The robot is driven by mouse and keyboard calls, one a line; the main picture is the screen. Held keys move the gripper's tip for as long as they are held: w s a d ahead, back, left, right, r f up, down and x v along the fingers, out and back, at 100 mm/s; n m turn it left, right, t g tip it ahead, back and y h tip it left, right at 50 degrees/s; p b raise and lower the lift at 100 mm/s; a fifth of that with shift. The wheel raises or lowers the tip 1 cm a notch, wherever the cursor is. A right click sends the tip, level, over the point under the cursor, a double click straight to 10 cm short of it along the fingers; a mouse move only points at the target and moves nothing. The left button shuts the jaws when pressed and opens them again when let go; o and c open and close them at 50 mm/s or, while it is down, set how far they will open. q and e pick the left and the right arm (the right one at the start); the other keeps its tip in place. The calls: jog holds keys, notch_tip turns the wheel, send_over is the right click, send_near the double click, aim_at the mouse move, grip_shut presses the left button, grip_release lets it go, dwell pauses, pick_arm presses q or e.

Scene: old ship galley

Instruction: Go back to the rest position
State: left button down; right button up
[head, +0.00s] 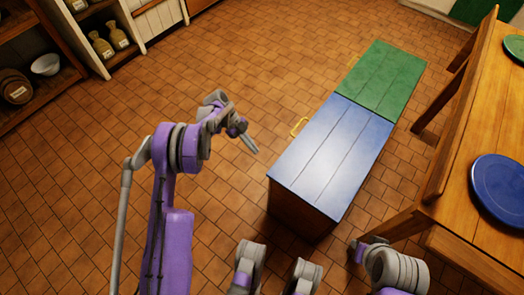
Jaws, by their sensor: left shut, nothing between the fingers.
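My left gripper (250,144) is in the middle of the head view, at the end of my purple and grey arm. Its fingers are shut and empty, above the tiled floor and to the left of the blue-topped chest. Parts of my right arm show at the lower right edge of the head view. Its gripper cannot be made out.
A low chest with a blue lid (330,150) and a green lid (382,77) stands right of centre. A wooden table (460,155) with a blue plate (500,188) is at the right. Shelves with a white bowl (46,64) are upper left. Tiled floor (75,180) is clear at left.

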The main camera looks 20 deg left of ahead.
pick_arm(q)
jog(key=shift+w+a+f, duration=0.15)
jog(key=shift+a, duration=0.25)
jog(key=shift+w+a+f, duration=0.1)
jog(key=shift+a+f, duration=0.05)
jog(key=shift+a, duration=0.25)
